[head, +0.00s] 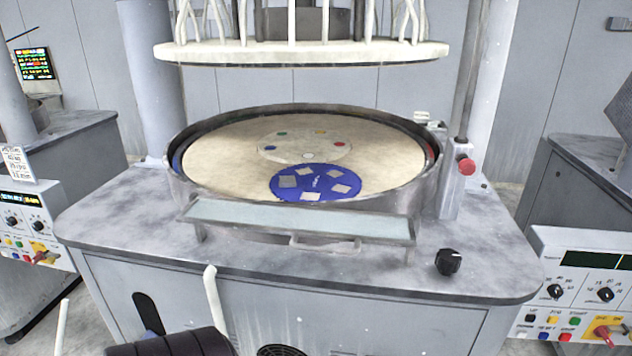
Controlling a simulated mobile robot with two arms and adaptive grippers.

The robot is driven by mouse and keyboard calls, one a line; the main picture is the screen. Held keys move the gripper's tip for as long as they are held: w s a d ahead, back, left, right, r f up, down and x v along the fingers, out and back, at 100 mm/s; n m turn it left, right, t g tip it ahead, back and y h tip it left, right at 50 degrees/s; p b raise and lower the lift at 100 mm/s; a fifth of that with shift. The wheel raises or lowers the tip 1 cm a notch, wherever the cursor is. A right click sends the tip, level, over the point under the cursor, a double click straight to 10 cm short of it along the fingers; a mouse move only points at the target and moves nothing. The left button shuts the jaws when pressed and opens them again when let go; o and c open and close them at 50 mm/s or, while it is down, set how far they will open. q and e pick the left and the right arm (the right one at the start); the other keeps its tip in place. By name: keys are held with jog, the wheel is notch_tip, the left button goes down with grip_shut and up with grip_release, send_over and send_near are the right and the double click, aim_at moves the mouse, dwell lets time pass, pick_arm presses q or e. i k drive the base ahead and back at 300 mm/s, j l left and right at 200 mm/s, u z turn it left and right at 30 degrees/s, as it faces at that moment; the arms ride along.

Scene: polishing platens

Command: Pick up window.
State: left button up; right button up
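No piece is labelled as the window, and I cannot tell for certain which one is meant. A blue round carrier (314,175) lies on the beige platen (215,155), near its front rim, with several small grey square pieces (338,188) set in it. A long pale translucent strip (300,217) lies flat in a grey frame in front of the platen's rim. Neither gripper can be made out. A dark ribbed cylinder at the bottom left seems to be part of my arm, apart from all these pieces.
A raised metal rim (290,108) surrounds the platen, which also bears a pale disc (305,148) with coloured dots. A white upper plate (300,53) hangs above. A black knob (448,262) and red button (466,166) stand at right. Other machines flank both sides.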

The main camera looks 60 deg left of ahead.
aim_at(284, 180)
jog(key=u, duration=1.8)
